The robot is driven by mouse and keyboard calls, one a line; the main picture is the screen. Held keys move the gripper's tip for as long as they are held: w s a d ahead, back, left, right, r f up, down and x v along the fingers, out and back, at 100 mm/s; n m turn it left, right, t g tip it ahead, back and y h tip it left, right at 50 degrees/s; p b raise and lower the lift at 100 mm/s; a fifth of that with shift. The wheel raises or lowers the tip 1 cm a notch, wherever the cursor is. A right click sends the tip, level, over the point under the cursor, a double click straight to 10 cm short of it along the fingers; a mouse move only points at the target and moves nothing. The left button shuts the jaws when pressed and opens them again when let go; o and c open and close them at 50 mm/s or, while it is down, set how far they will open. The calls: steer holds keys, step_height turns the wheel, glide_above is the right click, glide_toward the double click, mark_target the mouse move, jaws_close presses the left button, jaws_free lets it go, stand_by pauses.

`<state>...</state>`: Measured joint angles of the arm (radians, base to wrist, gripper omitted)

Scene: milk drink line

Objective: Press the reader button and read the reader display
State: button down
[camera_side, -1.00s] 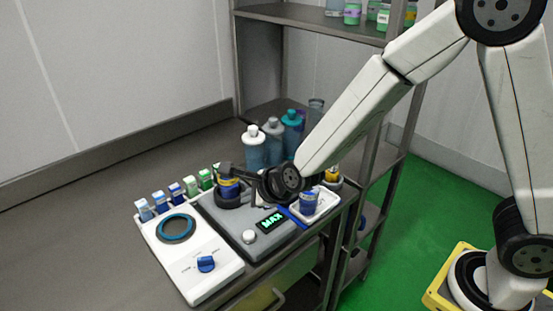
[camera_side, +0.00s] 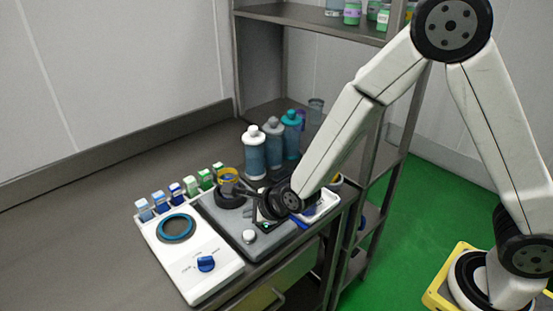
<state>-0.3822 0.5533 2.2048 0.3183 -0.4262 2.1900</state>
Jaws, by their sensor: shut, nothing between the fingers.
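The reader is a grey box (camera_side: 222,218) on the bench, with a dark round seat at its back. The pale round button (camera_side: 249,237) on its front is clear of my gripper. The display (camera_side: 266,226) is mostly hidden behind my wrist; only a little green glow shows, and I cannot read it. A yellow-rimmed cup (camera_side: 229,171) is at the seat, partly covered. My gripper (camera_side: 231,186) is shut with nothing between its fingers. It reaches left across the reader, low at the cup; I cannot tell whether it touches the cup.
A white device (camera_side: 197,264) with a blue ring and blue knob stands at the left. A row of small vials (camera_side: 175,191) stands behind it. Several bottles (camera_side: 254,152) stand behind the reader. A white tray (camera_side: 325,205) at the right is partly hidden by my arm. The left bench is clear.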

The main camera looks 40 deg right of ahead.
mark_target(246, 231)
steer(key=shift+f, duration=2.05)
steer(key=shift+f, duration=0.85)
stand_by(1.8)
steer(key=shift+r, duration=0.85)
steer(key=shift+r, duration=0.15)
steer(key=shift+r, duration=2.4)
steer(key=shift+d, duration=0.1)
